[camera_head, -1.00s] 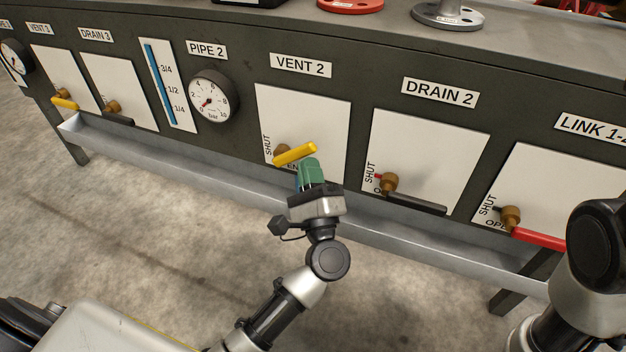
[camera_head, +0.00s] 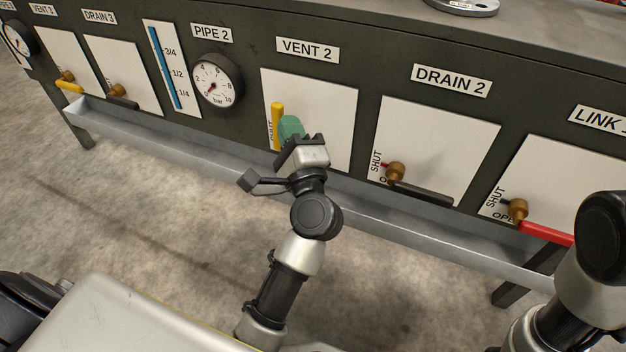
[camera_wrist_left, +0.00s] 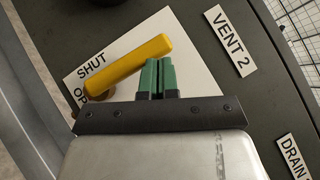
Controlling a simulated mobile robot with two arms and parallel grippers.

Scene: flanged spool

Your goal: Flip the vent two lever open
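The yellow vent two lever (camera_head: 277,126) stands upright on the white plate under the VENT 2 label (camera_head: 308,49), over the SHUT lettering. My left gripper (camera_head: 291,126) has green fingers and is just right of the lever. In the left wrist view the fingers (camera_wrist_left: 156,75) are together with only a thin gap and nothing between them. The yellow lever (camera_wrist_left: 130,65) lies beside them on the left, very close; I cannot tell whether they touch. The lever's pivot is mostly hidden behind my gripper in the head view. My right gripper is out of view.
To the right are the drain two lever (camera_head: 420,188), dark, and a red lever (camera_head: 546,233). A pressure gauge (camera_head: 216,81) is at the left. A grey trough (camera_head: 220,155) runs below the plates. My right arm shows at the right edge.

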